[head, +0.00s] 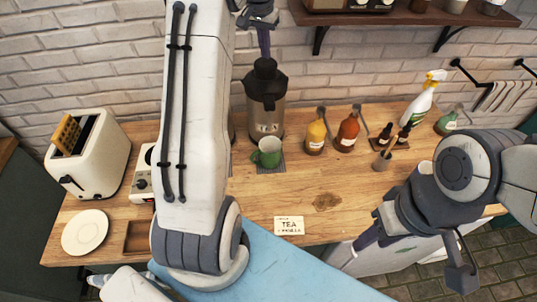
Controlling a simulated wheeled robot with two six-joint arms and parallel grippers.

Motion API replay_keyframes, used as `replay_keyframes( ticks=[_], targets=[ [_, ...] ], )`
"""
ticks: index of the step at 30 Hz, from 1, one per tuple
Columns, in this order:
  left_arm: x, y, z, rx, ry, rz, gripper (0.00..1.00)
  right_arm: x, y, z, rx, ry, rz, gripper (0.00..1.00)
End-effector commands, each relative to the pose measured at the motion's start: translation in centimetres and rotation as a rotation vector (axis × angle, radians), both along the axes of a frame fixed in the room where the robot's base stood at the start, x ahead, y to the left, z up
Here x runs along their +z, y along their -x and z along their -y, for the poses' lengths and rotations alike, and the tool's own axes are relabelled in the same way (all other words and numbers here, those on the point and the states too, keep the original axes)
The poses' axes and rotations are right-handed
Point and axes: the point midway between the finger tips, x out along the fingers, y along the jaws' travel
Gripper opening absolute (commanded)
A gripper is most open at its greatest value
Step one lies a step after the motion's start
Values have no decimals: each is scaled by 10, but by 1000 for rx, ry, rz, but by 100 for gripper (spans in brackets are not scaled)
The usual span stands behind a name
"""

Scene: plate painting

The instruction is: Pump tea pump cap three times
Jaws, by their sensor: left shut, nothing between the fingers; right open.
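The tea dispenser (267,110) is a steel cylinder with a dark top and a dark pump cap (265,69), standing upright at the back of the wooden counter. My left gripper (264,53) points down directly above the cap, fingers shut and empty. Its tips are at or just above the cap; I cannot tell whether they touch. A green mug (268,153) stands in front of the dispenser. A card reading "TEA" (289,225) lies near the counter's front. My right gripper (413,265) is open and empty at the lower right, by the counter's front edge.
A toaster (92,160) and a white plate (86,231) are at the left. A yellow bottle (315,136), an orange bottle (348,132) and a spray bottle (421,99) stand right of the dispenser. A shelf (408,15) overhangs the back right.

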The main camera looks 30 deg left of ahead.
Motion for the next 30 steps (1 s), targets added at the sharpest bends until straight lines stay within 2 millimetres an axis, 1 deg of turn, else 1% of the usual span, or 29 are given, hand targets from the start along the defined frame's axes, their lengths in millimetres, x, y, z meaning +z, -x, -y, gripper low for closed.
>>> replay_keyframes(
  ticks=[3,30],
  targets=[
    [-6,0,0,0,0,-1,0,-4,0,0,0,0,0,44],
    [-38,0,0,0,1,-2,0,-23,0,0,0,0,0,44]
  ],
)
